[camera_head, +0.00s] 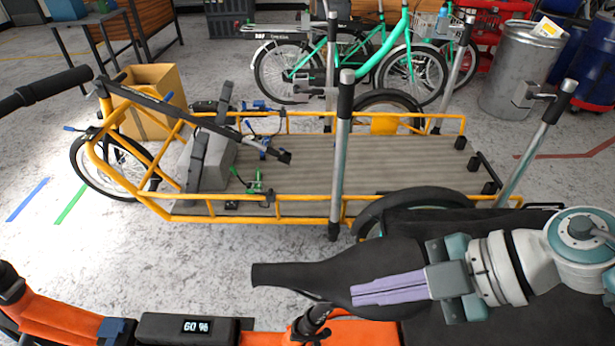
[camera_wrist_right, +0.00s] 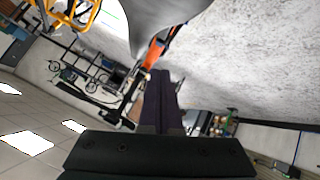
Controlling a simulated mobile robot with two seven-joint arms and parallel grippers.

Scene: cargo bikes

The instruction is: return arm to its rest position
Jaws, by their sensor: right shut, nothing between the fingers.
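My right gripper (camera_head: 356,293) comes in from the right in the head view, its lavender fingers pointing left. The fingers lie together, shut, with nothing between them. A black bike saddle (camera_head: 300,272) shows around the fingers in the picture; I cannot tell whether they touch it. In the right wrist view the dark purple fingers (camera_wrist_right: 160,85) also lie close together. My left gripper does not show in either view.
A yellow cargo bike (camera_head: 300,202) with a slatted deck stands ahead, with a grey block (camera_head: 212,160) on it. Upright posts (camera_head: 341,160) rise around it. An orange bike (camera_head: 58,322) with a display is in front. Behind stand a teal bike (camera_head: 395,60) and a metal drum (camera_head: 515,75).

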